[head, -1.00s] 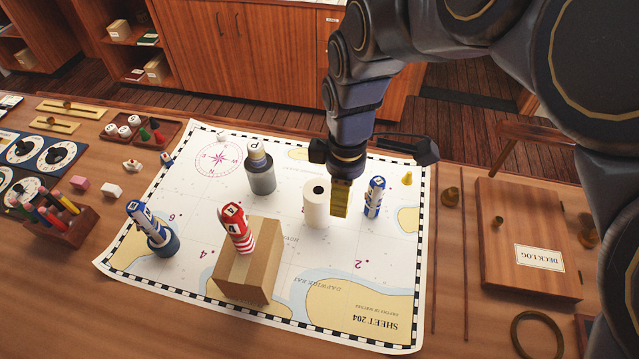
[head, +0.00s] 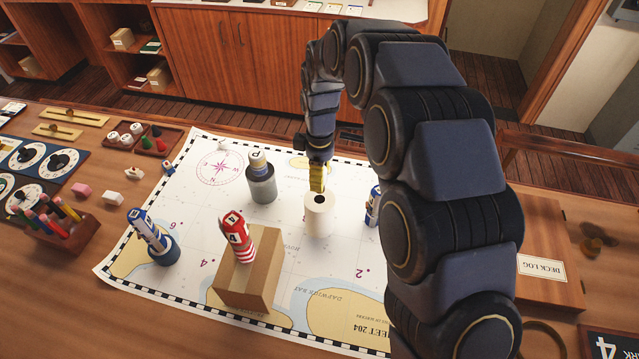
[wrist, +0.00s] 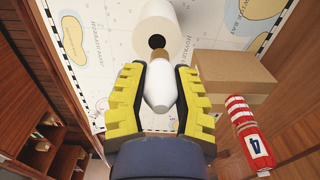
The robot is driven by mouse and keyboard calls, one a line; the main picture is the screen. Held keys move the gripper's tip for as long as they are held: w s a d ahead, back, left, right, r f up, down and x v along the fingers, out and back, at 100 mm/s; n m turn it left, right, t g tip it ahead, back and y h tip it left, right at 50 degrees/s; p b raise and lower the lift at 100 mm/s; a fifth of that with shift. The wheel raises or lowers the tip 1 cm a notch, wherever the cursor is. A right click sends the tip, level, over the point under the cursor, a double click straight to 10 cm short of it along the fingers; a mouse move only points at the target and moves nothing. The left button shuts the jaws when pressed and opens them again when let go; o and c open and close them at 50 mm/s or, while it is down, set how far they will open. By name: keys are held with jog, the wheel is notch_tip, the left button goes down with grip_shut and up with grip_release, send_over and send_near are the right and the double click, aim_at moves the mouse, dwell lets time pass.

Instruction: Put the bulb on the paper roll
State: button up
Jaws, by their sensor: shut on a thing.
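The paper roll (head: 318,218) is a white upright cylinder with a dark hole in its top, standing on the chart. It also shows in the wrist view (wrist: 172,22). My gripper (head: 317,190) is over the back of the roll's top in the head view. In the wrist view my yellow-padded fingers (wrist: 157,90) are shut on the white bulb (wrist: 161,92). The bulb's brass base points toward the roll's hole. I cannot tell whether it touches the roll. The bulb is hidden in the head view.
A cardboard box (head: 247,282) with a red-striped piece (head: 236,235) on it stands front left of the roll. A grey cylinder with a bottle-like piece (head: 261,180) stands left. A blue piece (head: 373,208) stands right, partly hidden by my arm.

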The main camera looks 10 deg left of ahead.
jog(key=shift+w+a+f, duration=0.1)
jog(key=shift+w+f, duration=0.1)
jog(key=shift+f, duration=1.55)
jog(key=o, duration=0.8)
jog(key=shift+f, duration=0.15)
notch_tip(320, 180, up, 12)
jog(key=shift+r, duration=0.1)
